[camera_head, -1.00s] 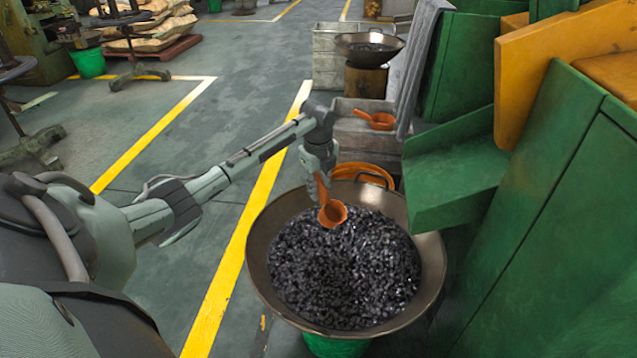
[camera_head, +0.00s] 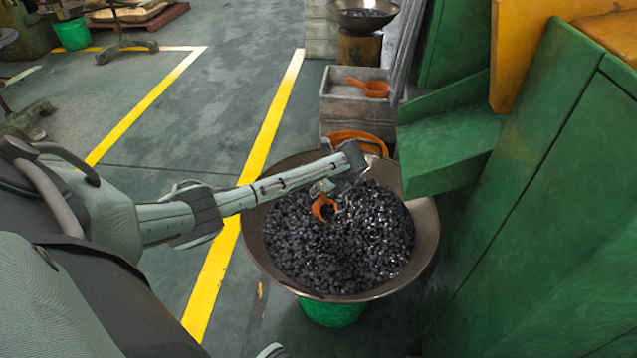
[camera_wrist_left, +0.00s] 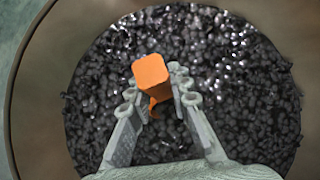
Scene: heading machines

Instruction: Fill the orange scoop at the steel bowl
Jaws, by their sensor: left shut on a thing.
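The steel bowl (camera_head: 425,228) is wide and shallow and holds a heap of small dark shiny metal pieces (camera_head: 340,250). My left gripper (camera_head: 324,188) is over the far part of the heap, shut on the handle of the orange scoop (camera_head: 323,208). The scoop's cup is down at the surface of the pieces, and I cannot tell how much is in it. In the left wrist view the orange handle (camera_wrist_left: 151,74) stands between the gripper's fingers (camera_wrist_left: 157,92), with the pieces below. My right gripper is not in view.
A green machine (camera_head: 540,210) stands close on the right, its ledge (camera_head: 450,150) near the bowl's rim. Behind the bowl are an orange bucket (camera_head: 358,137) and a grey box (camera_head: 355,105) with another orange scoop (camera_head: 370,87). Floor is free on the left.

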